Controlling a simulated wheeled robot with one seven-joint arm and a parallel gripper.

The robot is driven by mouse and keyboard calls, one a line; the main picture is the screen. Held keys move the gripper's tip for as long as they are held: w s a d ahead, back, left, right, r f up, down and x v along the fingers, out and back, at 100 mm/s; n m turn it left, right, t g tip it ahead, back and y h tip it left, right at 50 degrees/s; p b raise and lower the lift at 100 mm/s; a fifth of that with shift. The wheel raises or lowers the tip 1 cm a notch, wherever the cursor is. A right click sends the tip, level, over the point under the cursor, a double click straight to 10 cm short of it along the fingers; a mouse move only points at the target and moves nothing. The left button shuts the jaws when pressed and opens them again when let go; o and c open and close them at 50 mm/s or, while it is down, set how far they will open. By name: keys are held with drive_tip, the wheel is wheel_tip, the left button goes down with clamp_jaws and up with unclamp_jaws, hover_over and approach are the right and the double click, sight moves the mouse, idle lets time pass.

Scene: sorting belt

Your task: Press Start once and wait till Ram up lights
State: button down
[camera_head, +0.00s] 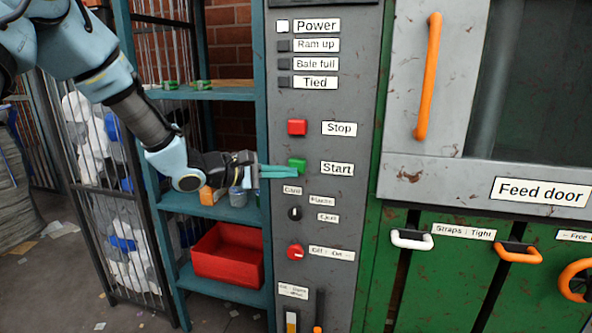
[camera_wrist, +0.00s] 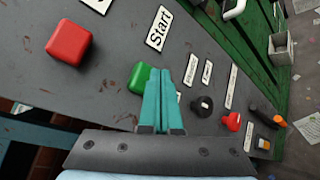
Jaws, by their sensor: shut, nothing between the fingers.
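The green Start button (camera_head: 297,163) is on the grey control panel (camera_head: 330,110), left of its Start label; it also shows in the wrist view (camera_wrist: 139,77). My gripper (camera_head: 294,172) is shut and empty, its teal fingers pointing at the panel. The fingertips overlap the lower part of the button in the head view and lie just beside it in the wrist view (camera_wrist: 168,74). I cannot tell whether they touch it. The Ram up lamp (camera_head: 284,46) is dark. The Power lamp (camera_head: 283,26) above it is lit white.
The red Stop button (camera_head: 297,127) is above Start. A black selector knob (camera_head: 295,213) and a red knob (camera_head: 295,251) are below. A teal shelf (camera_head: 222,210) with a red bin (camera_head: 228,255) stands left. The feed door (camera_head: 408,130) with an orange handle (camera_head: 428,75) is right.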

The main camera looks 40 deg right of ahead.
drive_tip(key=shift+a, duration=0.1)
drive_tip(key=s+a+b, duration=0.1)
drive_tip(key=a, duration=0.1)
drive_tip(key=s+a+b, duration=0.1)
drive_tip(key=a, duration=0.1)
drive_tip(key=shift+s+b, duration=0.35)
drive_tip(key=shift+a, duration=0.1)
idle(0.7)
